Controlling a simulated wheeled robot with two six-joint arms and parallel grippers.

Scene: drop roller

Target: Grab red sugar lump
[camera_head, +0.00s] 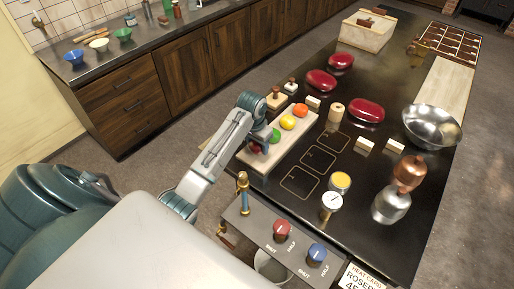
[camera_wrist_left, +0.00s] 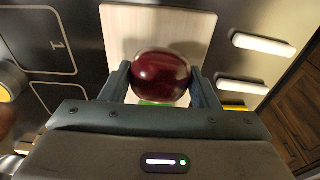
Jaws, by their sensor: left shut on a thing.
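The red sugar lump (camera_wrist_left: 160,77) is dark red, round and glossy, and sits between the two fingers of my left gripper (camera_wrist_left: 161,88). In the head view the lump (camera_head: 255,149) is mostly hidden by my left gripper (camera_head: 259,141), at the near end of the pale board (camera_head: 261,165). My left gripper is shut on it. I cannot tell whether the lump is clear of the board. The board also shows behind the lump in the wrist view (camera_wrist_left: 158,24). My right gripper is not in view.
Green (camera_head: 275,134), yellow (camera_head: 288,122) and orange (camera_head: 300,110) lumps line the board beyond the gripper. Red oval objects (camera_head: 366,110) and a steel bowl (camera_head: 432,125) stand farther right. A brass valve (camera_head: 243,187) and a red knob (camera_head: 282,229) are nearer.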

